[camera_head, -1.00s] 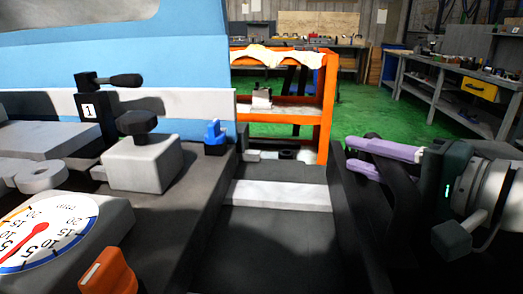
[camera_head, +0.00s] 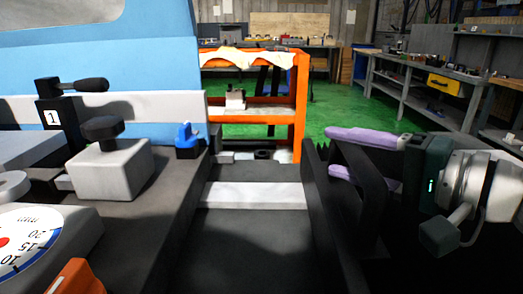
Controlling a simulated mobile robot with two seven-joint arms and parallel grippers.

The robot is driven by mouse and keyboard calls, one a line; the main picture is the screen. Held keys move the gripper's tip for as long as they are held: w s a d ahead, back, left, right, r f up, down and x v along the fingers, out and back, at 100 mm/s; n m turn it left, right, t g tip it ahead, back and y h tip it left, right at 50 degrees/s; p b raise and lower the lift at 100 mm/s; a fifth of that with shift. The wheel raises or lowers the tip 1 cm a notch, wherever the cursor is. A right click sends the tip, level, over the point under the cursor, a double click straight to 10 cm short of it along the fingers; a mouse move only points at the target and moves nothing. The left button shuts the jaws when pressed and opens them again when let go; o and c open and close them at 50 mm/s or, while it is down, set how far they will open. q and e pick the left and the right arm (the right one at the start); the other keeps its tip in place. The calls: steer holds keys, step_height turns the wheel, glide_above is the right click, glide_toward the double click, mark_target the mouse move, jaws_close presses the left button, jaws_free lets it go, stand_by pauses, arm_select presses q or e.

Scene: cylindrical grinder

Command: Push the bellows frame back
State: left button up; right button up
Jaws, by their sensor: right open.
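A black upright frame with a jagged, folded edge (camera_head: 350,180), which looks like the bellows frame, stands at the right side of the dark machine bed (camera_head: 250,240). My right gripper (camera_head: 333,151) comes in from the right with its two purple fingers spread apart. The lower finger is partly hidden behind the frame. I cannot tell whether the fingers touch it. My left gripper is not in view.
A pale crossbar (camera_head: 255,195) spans the bed's channel. On the left are a grey block with a black knob (camera_head: 110,170), a blue clamp (camera_head: 189,140), a dial (camera_head: 30,235) and an orange knob (camera_head: 75,278). An orange shelf (camera_head: 299,105) stands behind; green floor lies beyond.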

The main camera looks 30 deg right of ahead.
steer(key=b+v, duration=0.2)
steer(key=v, duration=0.6)
steer(key=shift+s, duration=0.1)
